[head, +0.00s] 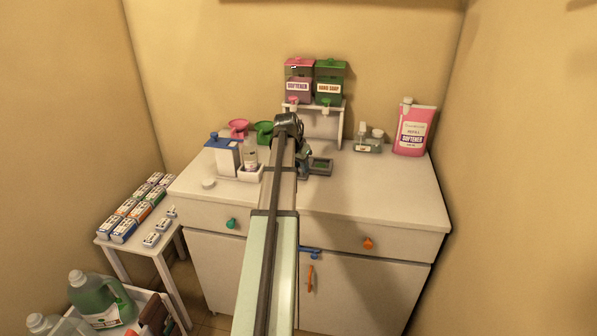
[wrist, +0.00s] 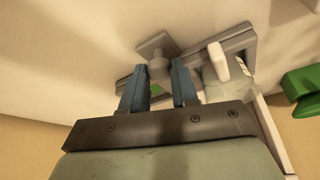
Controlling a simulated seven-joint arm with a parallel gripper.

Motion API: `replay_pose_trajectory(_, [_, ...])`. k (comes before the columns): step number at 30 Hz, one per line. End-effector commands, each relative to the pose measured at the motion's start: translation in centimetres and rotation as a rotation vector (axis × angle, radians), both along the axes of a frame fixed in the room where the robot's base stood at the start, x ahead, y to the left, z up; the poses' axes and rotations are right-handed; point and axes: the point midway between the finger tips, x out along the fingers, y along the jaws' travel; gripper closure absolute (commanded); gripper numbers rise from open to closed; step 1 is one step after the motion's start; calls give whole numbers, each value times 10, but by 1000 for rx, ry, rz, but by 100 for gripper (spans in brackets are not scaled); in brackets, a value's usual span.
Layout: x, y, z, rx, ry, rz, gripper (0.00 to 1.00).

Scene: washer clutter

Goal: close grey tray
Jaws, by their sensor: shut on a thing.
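The grey tray (head: 320,172) is a small rectangular dish with a dark green inside, on the white cabinet top just right of my gripper (head: 304,163). In the wrist view, my blue fingers (wrist: 157,88) are shut on the knob of a small square grey lid (wrist: 153,44). The lid sits turned at an angle to the grey tray (wrist: 236,38), with a little green showing beside it. I cannot tell whether lid and tray touch. My arm hides part of the area in the head view.
A dispenser stand (head: 339,122) is behind. A pink softener pouch (head: 414,130) is back right. A green funnel (wrist: 303,82) shows at the wrist view's right. The right front top is clear.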

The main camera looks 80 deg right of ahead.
Motion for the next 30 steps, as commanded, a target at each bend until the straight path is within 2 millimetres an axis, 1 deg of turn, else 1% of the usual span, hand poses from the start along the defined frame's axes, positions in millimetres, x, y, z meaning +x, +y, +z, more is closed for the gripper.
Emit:
replay_pose_trajectory(1, [1, -23, 1, -1, 0, 0, 100])
replay_pose_trajectory(3, [1, -43, 1, -1, 0, 0, 100])
replay_pose_trajectory(6, [1, -67, 1, -1, -1, -1, 100])
replay_pose_trajectory(7, [0, -72, 1, -1, -1, -1, 100])
replay_pose_trajectory(10, [0, -81, 1, -1, -1, -1, 100])
replay_pose_trajectory(19, [0, -83, 1, -7, 0, 1, 100])
replay_pose_trajectory(20, [0, -83, 1, -7, 0, 1, 68])
replay_pose_trajectory(24, [0, -82, 1, -4, 0, 1, 55])
replay_pose_trajectory(27, [0, -81, 1, -3, -1, 1, 47])
replay_pose_trajectory(30, [0, -81, 0, -2, 0, 0, 47])
